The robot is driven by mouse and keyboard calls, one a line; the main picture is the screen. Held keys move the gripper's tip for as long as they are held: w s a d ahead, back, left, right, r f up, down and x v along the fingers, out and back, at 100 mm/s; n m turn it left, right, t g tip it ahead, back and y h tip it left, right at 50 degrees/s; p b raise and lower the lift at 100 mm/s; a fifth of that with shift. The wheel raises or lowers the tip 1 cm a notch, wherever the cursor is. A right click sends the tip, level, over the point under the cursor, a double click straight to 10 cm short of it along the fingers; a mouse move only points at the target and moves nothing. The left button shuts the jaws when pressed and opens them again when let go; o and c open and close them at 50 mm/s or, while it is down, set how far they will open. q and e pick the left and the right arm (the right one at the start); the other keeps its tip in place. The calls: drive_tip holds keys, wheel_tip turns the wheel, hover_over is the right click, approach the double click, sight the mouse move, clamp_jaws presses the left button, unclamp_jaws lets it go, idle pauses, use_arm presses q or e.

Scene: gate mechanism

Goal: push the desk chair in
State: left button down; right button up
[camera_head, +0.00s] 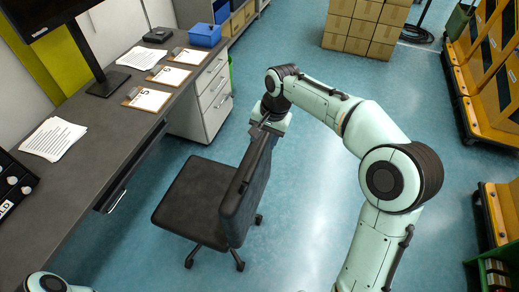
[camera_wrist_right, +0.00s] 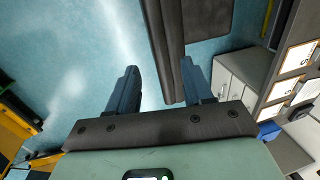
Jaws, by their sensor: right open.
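The dark desk chair (camera_head: 192,203) stands on the blue floor to the right of the desk (camera_head: 95,125). Its seat is apart from the desk's edge, and its upright backrest is on the side away from the desk. My right gripper (camera_head: 264,130) is at the far upper end of the backrest. In the right wrist view the open fingers of my right gripper (camera_wrist_right: 157,82) have the edge of the chair's backrest (camera_wrist_right: 166,45) between them, nearer the right finger. I cannot tell whether they touch. My left gripper is not in view.
A drawer cabinet (camera_head: 208,103) stands under the desk's far end. Papers, clipboards, a monitor and a blue bin (camera_head: 205,35) are on the desk. Stacked cartons (camera_head: 365,25) and yellow racks (camera_head: 490,75) stand at the back and right. Floor between chair and racks is clear.

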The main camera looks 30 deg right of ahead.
sight(259, 151)
drive_tip(key=f, duration=0.4)
drive_tip(key=w+f, duration=0.1)
drive_tip(key=f, duration=0.1)
drive_tip(key=shift+a, duration=0.4)
clamp_jaws()
